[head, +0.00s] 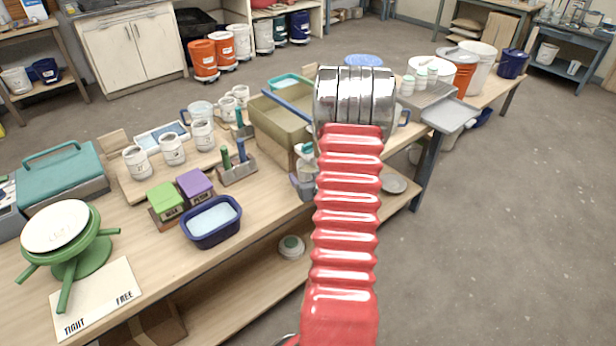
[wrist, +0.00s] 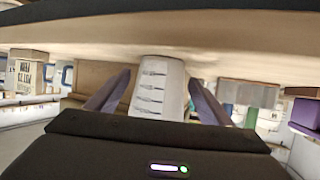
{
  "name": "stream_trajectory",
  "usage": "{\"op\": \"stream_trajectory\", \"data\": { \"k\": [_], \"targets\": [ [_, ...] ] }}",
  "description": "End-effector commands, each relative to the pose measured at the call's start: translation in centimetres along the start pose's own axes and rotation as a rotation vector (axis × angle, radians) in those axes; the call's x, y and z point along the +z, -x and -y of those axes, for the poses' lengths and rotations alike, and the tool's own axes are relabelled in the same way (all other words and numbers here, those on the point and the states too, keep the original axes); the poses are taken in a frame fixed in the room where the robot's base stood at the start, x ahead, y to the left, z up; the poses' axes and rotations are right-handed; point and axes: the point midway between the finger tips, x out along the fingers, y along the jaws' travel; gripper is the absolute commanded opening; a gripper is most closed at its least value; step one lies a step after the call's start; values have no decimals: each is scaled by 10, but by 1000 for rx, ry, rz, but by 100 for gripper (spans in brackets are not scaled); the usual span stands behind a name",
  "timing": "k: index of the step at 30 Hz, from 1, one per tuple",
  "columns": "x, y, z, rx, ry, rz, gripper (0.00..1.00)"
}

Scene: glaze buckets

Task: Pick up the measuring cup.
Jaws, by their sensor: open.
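In the wrist view, a white cup with dark tick marks and small print down its side (wrist: 157,88) looks like the measuring cup. The two purple-grey fingers of my gripper (wrist: 158,95) stand on either side of it, with a thin gap showing at each side. The gripper is open and around the cup without visible grip. The wrist picture seems upside down, with a wooden surface along its top. The cup's lower end in the picture is hidden by the gripper body. In the head view, my red arm covers the gripper, and I cannot pick out the cup.
The workbench holds several mugs (head: 172,148), an olive bin (head: 279,120), a blue tub (head: 211,222), a green block (head: 165,199), a purple block (head: 195,185) and a brush stand (head: 237,171). A green banding wheel (head: 73,242) stands at the left. The floor at the right is clear.

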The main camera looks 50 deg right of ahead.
Motion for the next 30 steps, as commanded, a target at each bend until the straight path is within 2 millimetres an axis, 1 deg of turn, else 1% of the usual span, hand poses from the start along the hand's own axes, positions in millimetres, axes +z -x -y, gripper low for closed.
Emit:
{"op": "stream_trajectory", "data": {
  "k": [5,6,27,30],
  "targets": [
    [0,0,0,0,0,0,74],
    [0,0,0,0,0,0,73],
    [0,0,0,-1,1,0,24],
    [-1,0,0,-1,1,-1,22]
  ]
}}
